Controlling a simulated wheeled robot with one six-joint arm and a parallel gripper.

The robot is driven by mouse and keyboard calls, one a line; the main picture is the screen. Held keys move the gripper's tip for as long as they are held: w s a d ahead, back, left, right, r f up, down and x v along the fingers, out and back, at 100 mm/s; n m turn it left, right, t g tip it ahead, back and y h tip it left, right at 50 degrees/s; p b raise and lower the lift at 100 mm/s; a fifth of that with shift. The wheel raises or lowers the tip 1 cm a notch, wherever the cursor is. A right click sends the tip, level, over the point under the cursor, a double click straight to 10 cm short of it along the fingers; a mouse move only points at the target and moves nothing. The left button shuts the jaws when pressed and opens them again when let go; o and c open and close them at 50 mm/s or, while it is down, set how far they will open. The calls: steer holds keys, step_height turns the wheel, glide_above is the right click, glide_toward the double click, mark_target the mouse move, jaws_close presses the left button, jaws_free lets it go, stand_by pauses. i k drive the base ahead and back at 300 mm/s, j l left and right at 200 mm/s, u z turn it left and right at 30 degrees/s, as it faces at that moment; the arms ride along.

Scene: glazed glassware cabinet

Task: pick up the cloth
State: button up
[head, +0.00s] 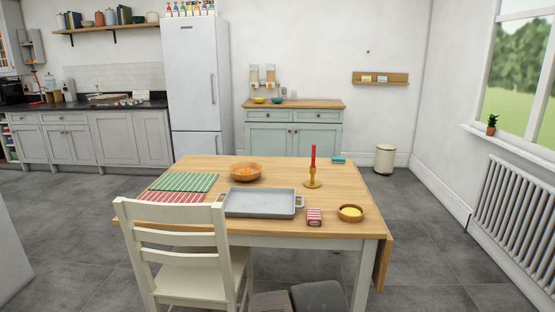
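A green-and-white striped cloth or mat (184,182) lies flat on the left part of the wooden table. A red-and-white striped one (170,197) lies in front of it, partly hidden by the chair back. A small teal item (338,160) lies at the table's back right edge; it may be a folded cloth or a sponge, too small to tell. I cannot tell which of these is the task's cloth.
The table (330,195) also holds a grey tray (262,203), a wooden bowl (246,172), a candle holder (313,182), a small box (314,217) and a yellow-filled bowl (350,213). A white chair (185,240) blocks the front left. Floor is open at right.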

mark_target(313, 214)
steer(key=k+l, duration=0.1)
steer(key=i+l+u, duration=0.1)
steer(key=i+u, duration=0.2)
steer(key=i, duration=1.35)
